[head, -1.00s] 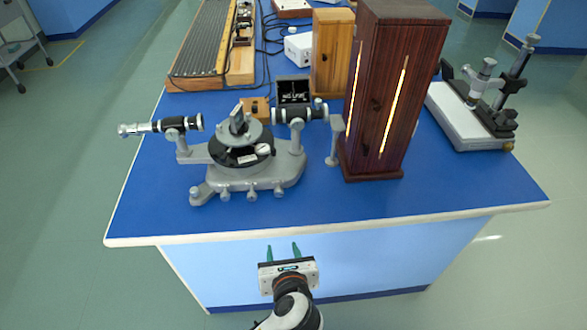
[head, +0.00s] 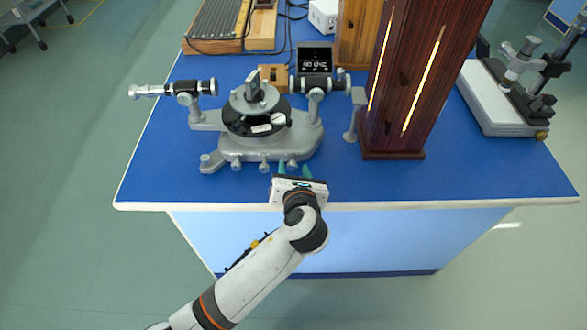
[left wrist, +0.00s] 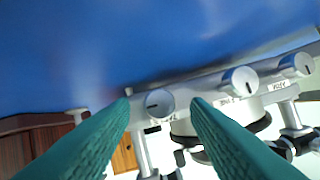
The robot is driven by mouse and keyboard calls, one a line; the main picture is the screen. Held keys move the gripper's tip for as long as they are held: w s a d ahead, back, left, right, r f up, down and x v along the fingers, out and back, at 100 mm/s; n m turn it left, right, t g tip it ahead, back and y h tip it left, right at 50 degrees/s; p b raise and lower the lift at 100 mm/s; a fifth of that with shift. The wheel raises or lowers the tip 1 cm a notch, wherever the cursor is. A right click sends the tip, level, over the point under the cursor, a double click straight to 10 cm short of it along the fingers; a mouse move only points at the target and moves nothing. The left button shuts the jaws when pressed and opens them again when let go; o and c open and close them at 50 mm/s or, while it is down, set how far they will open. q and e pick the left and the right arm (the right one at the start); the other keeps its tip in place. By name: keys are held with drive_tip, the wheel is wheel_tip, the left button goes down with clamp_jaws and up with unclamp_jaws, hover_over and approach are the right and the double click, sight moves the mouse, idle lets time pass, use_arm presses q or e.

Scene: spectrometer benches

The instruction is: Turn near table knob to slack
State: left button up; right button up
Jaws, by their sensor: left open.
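The grey spectrometer (head: 262,150) stands on the blue bench top, with small round grey knobs along its front edge. The rightmost front knob (head: 292,163) is close to my left gripper's fingertips. In the left wrist view this knob (left wrist: 159,103) shows a dark mark on its face and lies between the two green fingers. A middle knob (left wrist: 240,81) and another knob (left wrist: 297,65) sit to its right, with small labels I cannot read. My left gripper (head: 294,170) is open and empty, at the bench's front edge. Contact with the knob cannot be told. My right gripper is not in view.
A dark wooden cabinet (head: 395,125) with glowing slits stands to the right of the spectrometer. The blue bench top (head: 480,175) is bare at the front right.

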use_arm(q)
drive_tip(key=shift+w+f, duration=0.15)
drive_tip(key=shift+w, duration=0.3)
drive_tip(key=shift+c, duration=0.2)
clamp_jaws()
drive_tip(key=shift+a+r+p, duration=0.1)
drive_tip(key=shift+r+p, duration=0.1)
drive_tip(key=shift+p, duration=0.55)
drive_tip(key=n+h+p, duration=0.1)
drive_tip(key=p, duration=0.2)
drive_tip(key=shift+a+r+n, duration=0.1)
drive_tip(key=shift+n, duration=0.2)
drive_tip(key=shift+a+n+h+p, duration=0.1)
drive_tip(key=shift+n+h+p, duration=0.55)
drive_tip(key=shift+p, duration=0.3)
drive_tip(key=shift+a+f+n+h+p, duration=0.1)
drive_tip(key=shift+f+n+h+p, duration=0.15)
drive_tip(key=shift+n+h+p, duration=0.45)
drive_tip(key=shift+n, duration=0.25)
